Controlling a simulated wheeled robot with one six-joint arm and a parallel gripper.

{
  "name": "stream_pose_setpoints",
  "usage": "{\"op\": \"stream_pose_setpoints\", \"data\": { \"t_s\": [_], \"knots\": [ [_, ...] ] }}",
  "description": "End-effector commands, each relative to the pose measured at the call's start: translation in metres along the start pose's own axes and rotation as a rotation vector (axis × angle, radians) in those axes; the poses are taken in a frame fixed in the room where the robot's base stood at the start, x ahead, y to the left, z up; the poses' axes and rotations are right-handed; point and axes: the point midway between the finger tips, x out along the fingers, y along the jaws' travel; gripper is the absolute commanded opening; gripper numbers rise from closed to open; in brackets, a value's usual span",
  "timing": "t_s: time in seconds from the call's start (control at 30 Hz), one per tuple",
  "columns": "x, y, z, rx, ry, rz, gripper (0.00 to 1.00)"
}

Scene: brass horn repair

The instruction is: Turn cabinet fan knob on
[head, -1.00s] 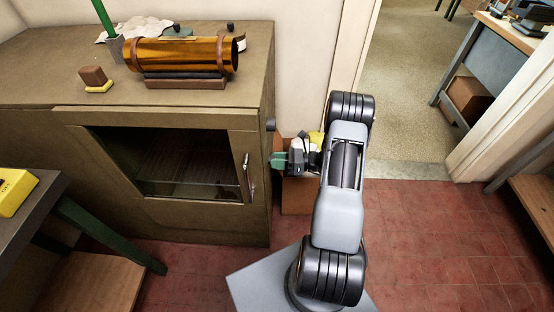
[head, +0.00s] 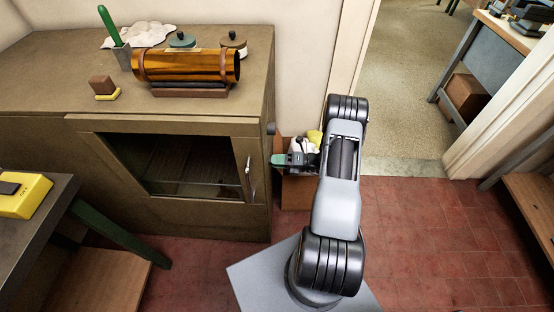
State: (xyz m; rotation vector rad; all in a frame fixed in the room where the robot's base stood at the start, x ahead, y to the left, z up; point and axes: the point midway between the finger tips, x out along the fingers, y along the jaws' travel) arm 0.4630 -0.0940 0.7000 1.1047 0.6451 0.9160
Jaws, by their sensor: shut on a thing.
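The olive-brown cabinet (head: 100,192) stands at left, with a dark glass window and a metal door handle (head: 249,172). A small dark round fitting (head: 271,128) sticks out of its right side near the top. My gripper (head: 279,160) is below that fitting, apart from it, with its teal fingers up against the cabinet's right side. It is shut on what appears to be the fan knob there. The fingers hide the knob, so its turn position cannot be seen.
On the cabinet top are an amber tube (head: 188,66) on a cradle, a sponge block (head: 104,86), a green-handled tool (head: 113,32) and two small pots. A cardboard box (head: 296,190) is behind my gripper. A workbench (head: 55,215) is at lower left. Red-tiled floor is clear at right.

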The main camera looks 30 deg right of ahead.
Motion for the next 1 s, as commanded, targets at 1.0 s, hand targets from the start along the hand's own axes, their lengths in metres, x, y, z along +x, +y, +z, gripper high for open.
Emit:
{"op": "stream_pose_setpoints", "data": {
  "t_s": [1.0],
  "knots": [
    [-0.0001, 0.0001, 0.0005, 0.551, -0.001, 0.000, 0.08]
  ]
}}
